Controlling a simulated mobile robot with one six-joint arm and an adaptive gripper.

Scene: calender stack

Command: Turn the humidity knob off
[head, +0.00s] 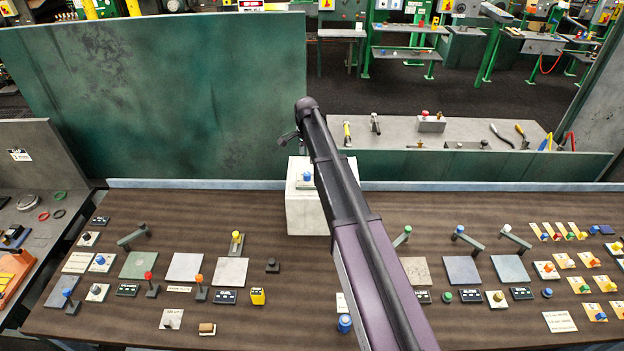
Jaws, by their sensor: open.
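My arm reaches up from the bottom edge, and my gripper (289,138) is a small dark shape at its far end, largely hidden by the arm. It is open and appears to hold nothing. A blue knob (306,177) on a pale plate tops a white box (305,212) at the console's back edge. My gripper shows just above it in the picture; the gap between them cannot be judged. The labels are too small to read, so I cannot tell which knob is humidity.
The brown console (270,330) carries several levers, buttons and plates on both sides of my arm. A green panel (160,95) stands behind it at left. A grey bench (470,130) with tools lies beyond at right. My arm hides the console's middle.

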